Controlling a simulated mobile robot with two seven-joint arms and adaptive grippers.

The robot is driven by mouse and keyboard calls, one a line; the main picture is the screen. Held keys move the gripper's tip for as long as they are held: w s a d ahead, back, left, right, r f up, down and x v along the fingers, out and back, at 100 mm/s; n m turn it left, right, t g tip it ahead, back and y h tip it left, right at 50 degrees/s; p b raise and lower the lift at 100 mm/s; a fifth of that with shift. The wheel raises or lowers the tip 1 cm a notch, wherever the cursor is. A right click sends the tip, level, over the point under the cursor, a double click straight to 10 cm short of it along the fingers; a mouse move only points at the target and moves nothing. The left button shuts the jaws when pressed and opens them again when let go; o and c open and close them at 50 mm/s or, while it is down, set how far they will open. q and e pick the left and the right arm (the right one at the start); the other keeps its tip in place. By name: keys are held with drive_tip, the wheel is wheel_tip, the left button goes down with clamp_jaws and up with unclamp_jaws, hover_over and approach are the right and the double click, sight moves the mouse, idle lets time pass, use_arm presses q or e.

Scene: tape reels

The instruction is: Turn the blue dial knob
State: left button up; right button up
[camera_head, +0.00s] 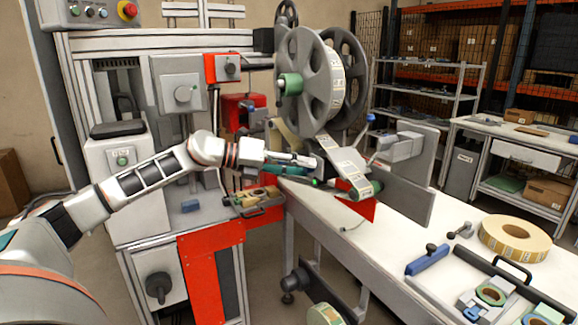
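A small blue knob (371,118) stands on top of a thin post, just behind a grey bracket unit (400,145) right of the large reel. I cannot see any dial marks on it. My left gripper (310,161) reaches in from the left over the near end of the white table, below the large reel. It is left of the blue knob, lower and apart from it. Its fingers are small and seen side-on, so I cannot tell whether they are open or shut. My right gripper is not in view.
A large grey reel (305,85) rises behind my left gripper. A tan tape roll (515,238) and a blue-handled tool (428,259) lie on the white table (400,240), whose middle is mostly clear.

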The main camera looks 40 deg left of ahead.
use_arm(q)
drive_tip(key=v, duration=1.1)
drive_tip(key=shift+s+a, duration=0.25)
drive_tip(key=shift+s, duration=0.05)
idle(0.6)
